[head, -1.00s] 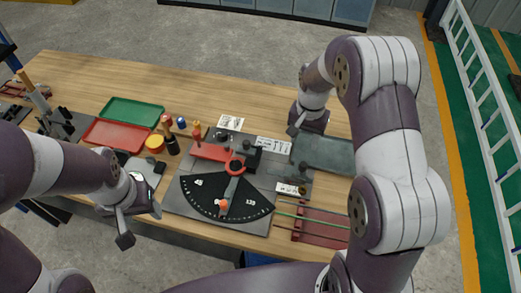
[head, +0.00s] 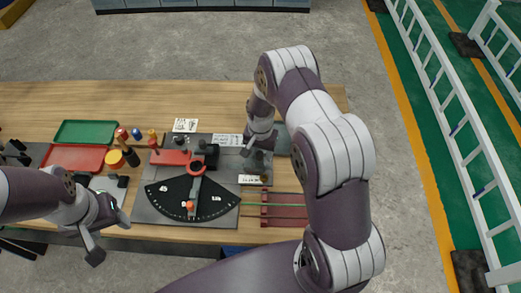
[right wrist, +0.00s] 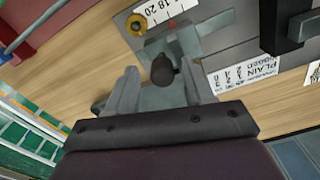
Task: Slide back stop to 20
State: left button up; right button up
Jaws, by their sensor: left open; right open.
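The back stop, a grey block with a dark upright knob (right wrist: 163,70), shows in the right wrist view between the fingers of my right gripper (right wrist: 160,88). The fingers stand apart on both sides of the knob; I cannot tell whether they touch it. A white number scale (right wrist: 165,12) reading 18 and 20 lies beyond it, with a brass knob (right wrist: 136,25) at its end. In the head view the scale (head: 252,179) lies right of the black angle plate (head: 190,200), and my right gripper (head: 249,150) is just behind it. My left gripper (head: 95,240) is open and empty near the front edge.
A dark red tray (head: 285,212) with thin rods lies to the right. Green (head: 85,132) and red trays (head: 75,157) lie to the left. The back of the wooden table (head: 130,95) is clear.

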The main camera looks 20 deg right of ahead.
jog(key=shift+w+a, duration=0.15)
jog(key=shift+a, duration=0.05)
jog(key=shift+c, duration=0.6)
grip_shut()
jog(key=shift+s+d, duration=0.2)
jog(key=shift+d, duration=0.25)
jog(key=shift+s+d, duration=0.2)
jog(key=shift+d, duration=0.35)
jog(key=shift+o, duration=0.6)
grip_release()
jog(key=shift+s, duration=0.1)
notch_tip(320, 180, up, 13)
jog(key=b, duration=0.3)
jog(key=shift+b, duration=0.4)
jog(key=shift+f, duration=0.1)
